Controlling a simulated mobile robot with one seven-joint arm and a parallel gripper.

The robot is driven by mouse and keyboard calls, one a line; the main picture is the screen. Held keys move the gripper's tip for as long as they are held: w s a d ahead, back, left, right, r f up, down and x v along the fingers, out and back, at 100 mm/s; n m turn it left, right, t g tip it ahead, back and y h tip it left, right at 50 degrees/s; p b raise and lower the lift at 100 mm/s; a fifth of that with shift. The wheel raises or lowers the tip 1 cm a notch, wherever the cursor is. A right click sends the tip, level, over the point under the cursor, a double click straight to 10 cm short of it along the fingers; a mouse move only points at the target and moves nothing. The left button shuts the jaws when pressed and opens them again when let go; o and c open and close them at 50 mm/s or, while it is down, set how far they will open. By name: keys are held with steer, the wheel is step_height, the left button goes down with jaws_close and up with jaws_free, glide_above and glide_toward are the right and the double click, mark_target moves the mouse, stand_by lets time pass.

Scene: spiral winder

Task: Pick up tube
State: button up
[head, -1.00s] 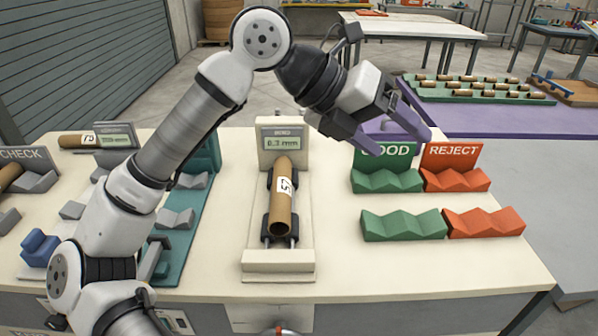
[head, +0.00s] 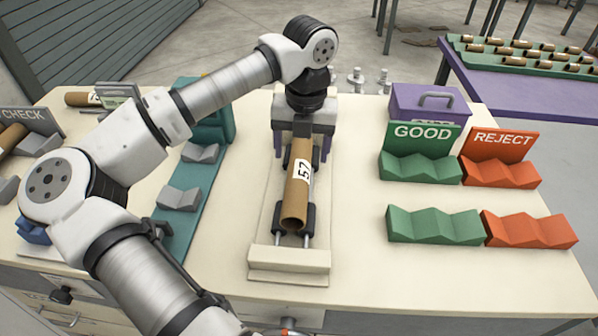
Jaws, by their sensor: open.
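A brown cardboard tube (head: 297,195) with a white label reading 57 lies lengthwise on the bending gauge (head: 289,257), its open end toward the front. It rests on the gauge's dark supports above two rails. My gripper (head: 302,150) points down over the far part of the gauge. Its purple fingers are apart, one on each side of the tube's far end. Whether they touch the tube cannot be told. The gripper body hides the tube's far end and the gauge's display.
Green GOOD cradles (head: 421,168) and red REJECT cradles (head: 501,173) stand empty to the right. A purple toolbox (head: 428,103) stands behind them. A teal fixture (head: 190,190) is left of the gauge. Another tube (head: 82,98) lies at the far left. Table between gauge and cradles is clear.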

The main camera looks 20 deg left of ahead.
mark_target(299, 170)
steer(key=shift+a+f+p, duration=0.2)
steer(key=shift+f+p, duration=0.4)
steer(key=shift+f, duration=1.15)
steer(key=shift+a+f+p, duration=0.15)
steer(key=shift+f+p, duration=0.45)
steer(key=shift+f, duration=1.1)
steer(key=shift+c, duration=0.4)
steer(key=c, duration=1.1)
steer(key=shift+r, duration=0.15)
